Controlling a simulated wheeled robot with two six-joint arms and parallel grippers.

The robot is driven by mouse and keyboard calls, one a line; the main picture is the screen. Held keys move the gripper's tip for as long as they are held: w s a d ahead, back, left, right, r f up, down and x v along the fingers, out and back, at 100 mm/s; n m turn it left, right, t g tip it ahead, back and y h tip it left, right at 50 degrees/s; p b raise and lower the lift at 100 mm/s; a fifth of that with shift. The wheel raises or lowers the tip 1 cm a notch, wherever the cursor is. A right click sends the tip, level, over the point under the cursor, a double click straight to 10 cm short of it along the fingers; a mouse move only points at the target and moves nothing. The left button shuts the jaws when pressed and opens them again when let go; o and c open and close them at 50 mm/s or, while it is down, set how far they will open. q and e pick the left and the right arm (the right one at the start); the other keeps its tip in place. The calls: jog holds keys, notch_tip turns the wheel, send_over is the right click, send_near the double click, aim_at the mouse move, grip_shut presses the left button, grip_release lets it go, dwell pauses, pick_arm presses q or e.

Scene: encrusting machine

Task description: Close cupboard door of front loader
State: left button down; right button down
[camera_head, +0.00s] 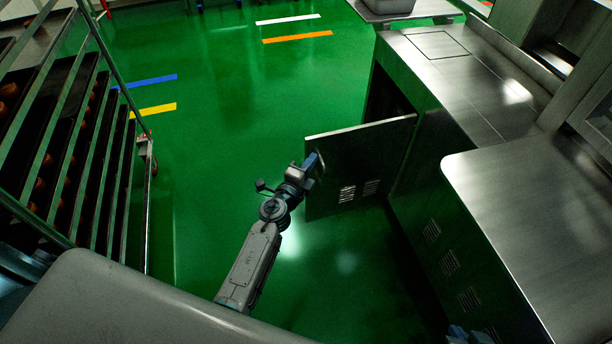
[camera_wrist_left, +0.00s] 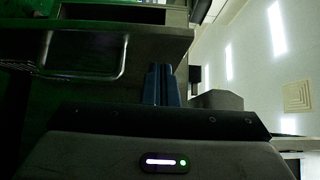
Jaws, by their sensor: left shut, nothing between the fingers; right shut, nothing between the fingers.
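The cupboard door (camera_head: 360,160) of the front loader is a flat metal panel with vent slots. It stands open, swung out to the left from the steel cabinet (camera_head: 440,110). The dark cupboard opening (camera_head: 385,95) shows behind it. My left gripper (camera_head: 314,163) is shut and empty at the door's free outer edge; I cannot tell whether it touches. Its blue fingers are together in the left wrist view (camera_wrist_left: 161,84). My right gripper (camera_head: 468,335) shows only in part at the bottom edge, blue fingers low beside the machine's vented side.
A rack of trays (camera_head: 75,150) stands at the left. A rounded steel worktop (camera_head: 540,200) juts out at the right, above the vented panels. The green floor (camera_head: 220,110) between rack and door is clear, with coloured stripes.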

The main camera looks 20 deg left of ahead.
pick_arm(q)
jog(key=shift+w+a, duration=0.65)
jog(key=shift+w, duration=0.25)
